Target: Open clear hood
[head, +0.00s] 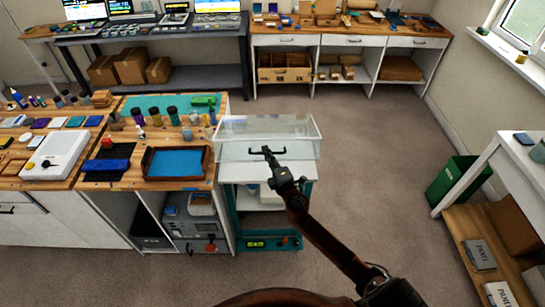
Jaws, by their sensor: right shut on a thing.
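The clear hood (235,127) is a see-through box on top of a teal-framed stand (241,222), at the centre of the head view. A dark bar handle (254,152) runs across its front panel. My right gripper (267,152) reaches up from the lower right and is shut on this handle. The fingers are small in view and partly cover the handle. Whether the hood's lower edge rests on the stand or is slightly raised is hard to tell. My left gripper is not in view.
A wooden workbench (225,101) with bottles, a blue tray (176,163) and a white device (57,154) stands close on the left. A white shelf unit (497,147) and a green bin (451,181) are on the right. Open carpet lies between the stand and that unit.

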